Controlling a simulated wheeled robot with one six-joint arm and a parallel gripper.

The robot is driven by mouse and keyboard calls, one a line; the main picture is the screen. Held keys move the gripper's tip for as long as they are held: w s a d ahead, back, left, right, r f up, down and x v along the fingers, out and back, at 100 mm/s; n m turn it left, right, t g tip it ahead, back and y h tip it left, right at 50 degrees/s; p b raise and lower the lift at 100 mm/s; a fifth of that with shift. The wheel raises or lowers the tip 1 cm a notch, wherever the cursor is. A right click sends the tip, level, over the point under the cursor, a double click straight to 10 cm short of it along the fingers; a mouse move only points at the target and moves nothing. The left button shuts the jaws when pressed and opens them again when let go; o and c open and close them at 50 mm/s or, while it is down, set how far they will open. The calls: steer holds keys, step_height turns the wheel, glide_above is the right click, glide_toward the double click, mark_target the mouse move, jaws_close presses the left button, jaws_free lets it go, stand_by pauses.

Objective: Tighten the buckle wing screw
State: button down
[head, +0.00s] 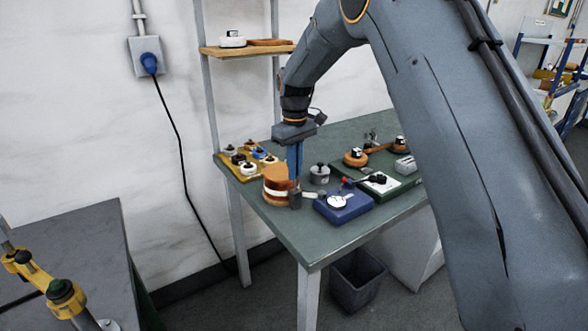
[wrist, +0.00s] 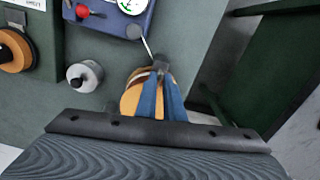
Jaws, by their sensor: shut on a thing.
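An orange-brown round drum (head: 275,184) with a pale strap around it stands near the left front edge of the green table. A dark buckle (head: 295,201) sits on the drum's right side, with a light bar (head: 309,196) sticking out to the right. My gripper (head: 296,186) points down at the buckle, its blue fingers closed in. In the wrist view the fingers (wrist: 161,84) reach over the drum (wrist: 132,93) to the dark buckle (wrist: 161,65). The wing screw is hidden between the fingertips, so its angle cannot be told.
A blue box with a dial gauge (head: 343,204) lies right of the drum. A grey capped weight (head: 319,174) stands behind. A yellow tray (head: 246,163) of several small round parts is at left. A dark green board (head: 400,184) lies at right. The table's front edge (head: 345,250) is close.

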steer(key=m, duration=0.5)
steer(key=shift+s+m, duration=0.1)
steer(key=shift+m, duration=0.2)
steer(key=m, duration=0.4)
steer(key=shift+p, duration=0.3)
steer(key=m, duration=0.9)
steer(key=shift+m+p, duration=0.3)
steer(key=shift+m, duration=0.1)
steer(key=c, duration=2)
jaws_free()
steer(key=shift+r, duration=0.1)
